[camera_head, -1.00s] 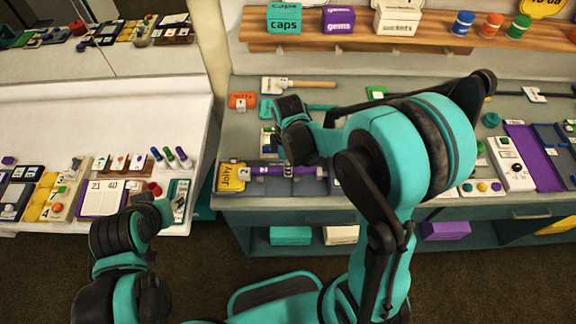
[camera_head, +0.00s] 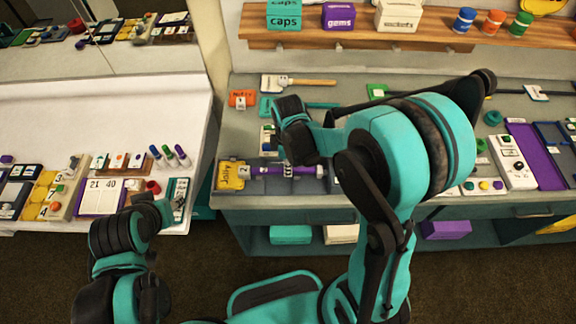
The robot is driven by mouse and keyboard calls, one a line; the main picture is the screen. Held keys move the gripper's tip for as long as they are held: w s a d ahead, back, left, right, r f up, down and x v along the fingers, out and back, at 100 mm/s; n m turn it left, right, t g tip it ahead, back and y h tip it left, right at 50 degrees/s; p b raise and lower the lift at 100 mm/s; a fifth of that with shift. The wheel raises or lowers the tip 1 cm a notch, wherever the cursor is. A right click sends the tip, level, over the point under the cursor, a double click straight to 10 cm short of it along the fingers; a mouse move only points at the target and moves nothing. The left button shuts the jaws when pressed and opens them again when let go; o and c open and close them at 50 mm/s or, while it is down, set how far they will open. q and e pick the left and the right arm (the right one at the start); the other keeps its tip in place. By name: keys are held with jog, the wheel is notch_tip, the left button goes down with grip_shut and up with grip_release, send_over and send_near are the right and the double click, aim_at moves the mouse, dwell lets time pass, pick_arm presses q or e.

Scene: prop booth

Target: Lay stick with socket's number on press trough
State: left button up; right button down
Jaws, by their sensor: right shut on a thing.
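I cannot make out which thing is the socket.
A white panel (camera_head: 515,165) and a purple tray (camera_head: 540,155) are at right. A gap separates the two tables.

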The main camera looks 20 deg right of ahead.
jog(key=shift+f+b, duration=0.45)
jog(key=shift+b, duration=0.1)
dwell(0.9)
jog(key=c, duration=1.4)
grip_release()
jog(key=c, duration=0.3)
jog(key=shift+c, duration=0.2)
jog(key=shift+r+p, duration=3.1)
jog(key=shift+r, duration=0.95)
